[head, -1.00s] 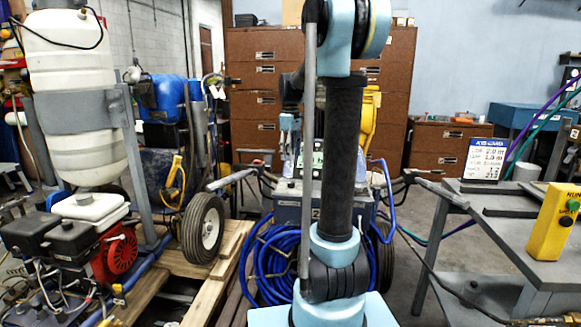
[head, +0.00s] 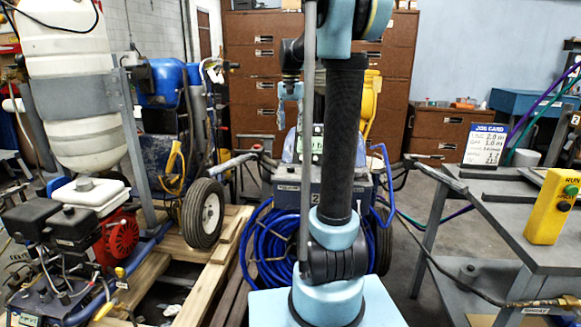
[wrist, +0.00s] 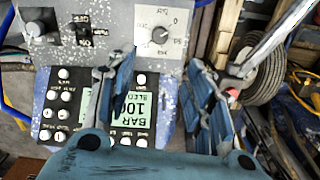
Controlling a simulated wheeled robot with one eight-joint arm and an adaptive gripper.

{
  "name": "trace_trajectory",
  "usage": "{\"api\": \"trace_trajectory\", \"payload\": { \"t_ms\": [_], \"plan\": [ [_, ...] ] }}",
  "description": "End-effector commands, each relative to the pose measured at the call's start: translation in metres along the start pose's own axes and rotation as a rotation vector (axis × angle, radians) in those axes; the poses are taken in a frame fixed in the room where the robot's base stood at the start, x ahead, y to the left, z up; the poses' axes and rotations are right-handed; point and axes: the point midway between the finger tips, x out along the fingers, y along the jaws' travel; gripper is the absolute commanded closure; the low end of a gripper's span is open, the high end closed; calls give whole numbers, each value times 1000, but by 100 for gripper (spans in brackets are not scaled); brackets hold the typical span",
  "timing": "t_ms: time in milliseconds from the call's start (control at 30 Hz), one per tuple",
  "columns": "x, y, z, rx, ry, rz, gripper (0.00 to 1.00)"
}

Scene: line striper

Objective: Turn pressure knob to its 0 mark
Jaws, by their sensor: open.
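In the head view, my gripper (head: 289,92) is partly hidden by my arm, above the striper (head: 300,200).
A green display (wrist: 130,106) with buttons lies between the fingers. In the head view, a blue hose coil (head: 270,255) hangs on the striper. A grey table (head: 500,225) with a yellow button box (head: 553,206) and job card (head: 485,143) stands right; a pallet (head: 190,270) lies left.

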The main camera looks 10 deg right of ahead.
Motion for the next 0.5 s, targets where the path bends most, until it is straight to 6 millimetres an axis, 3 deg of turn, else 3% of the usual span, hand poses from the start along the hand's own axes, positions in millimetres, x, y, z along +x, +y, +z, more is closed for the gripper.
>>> {"api": "trace_trajectory", "payload": {
  "t_ms": [167,500],
  "plan": [
    [19,0,0,0,0,0,52],
    [76,0,0,-2,0,0,52]
  ]
}}
